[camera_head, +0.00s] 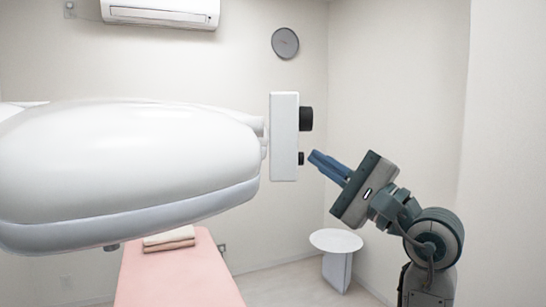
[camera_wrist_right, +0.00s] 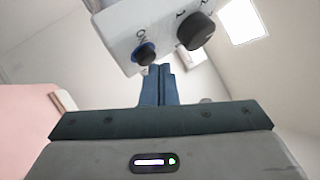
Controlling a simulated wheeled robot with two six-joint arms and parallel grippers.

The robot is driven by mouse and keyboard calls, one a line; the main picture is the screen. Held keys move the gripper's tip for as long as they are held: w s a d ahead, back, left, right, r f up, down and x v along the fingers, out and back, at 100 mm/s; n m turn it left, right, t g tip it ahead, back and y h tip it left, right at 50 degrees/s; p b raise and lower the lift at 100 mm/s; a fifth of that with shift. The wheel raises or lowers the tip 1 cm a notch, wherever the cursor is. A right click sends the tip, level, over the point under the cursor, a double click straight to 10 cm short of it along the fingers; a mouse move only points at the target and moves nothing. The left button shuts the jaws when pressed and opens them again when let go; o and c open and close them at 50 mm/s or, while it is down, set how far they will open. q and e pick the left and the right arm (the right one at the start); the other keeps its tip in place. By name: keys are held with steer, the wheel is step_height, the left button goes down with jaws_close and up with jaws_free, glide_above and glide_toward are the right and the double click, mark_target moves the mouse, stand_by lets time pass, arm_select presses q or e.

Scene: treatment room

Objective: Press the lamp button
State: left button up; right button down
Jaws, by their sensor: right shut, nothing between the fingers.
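The lamp (camera_head: 120,165) is a large white rounded head filling the left of the head view. A white control box (camera_head: 284,137) is fixed at its right end. On the box's right side are a larger black knob (camera_head: 306,119) and, below it, a small black button (camera_head: 301,158). In the right wrist view the button (camera_wrist_right: 145,54) has a blue ring and "ON" lettering; the knob (camera_wrist_right: 195,31) is to its right. My right gripper (camera_head: 314,157) is shut and empty, its blue fingertips just right of the button, seemingly a small gap away. My left gripper is not visible.
A pink treatment bed (camera_head: 178,275) with folded towels (camera_head: 169,239) stands below the lamp. A small round white table (camera_head: 336,241) stands below my right gripper. A wall clock (camera_head: 285,43) and air conditioner (camera_head: 160,12) are behind. The space around my right gripper is free.

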steer(key=shift+a, duration=0.25)
steer(key=shift+d, duration=0.1)
stand_by(0.4)
steer(key=shift+d+b, duration=0.3)
steer(key=shift+d, duration=0.5)
steer(key=shift+d, duration=0.1)
steer(key=shift+s+d+b, duration=0.2)
steer(key=shift+d+b, duration=0.4)
steer(key=shift+d, duration=0.85)
steer(key=shift+s+d+b, duration=0.15)
steer(key=shift+d+b, duration=0.4)
steer(key=shift+d, duration=0.9)
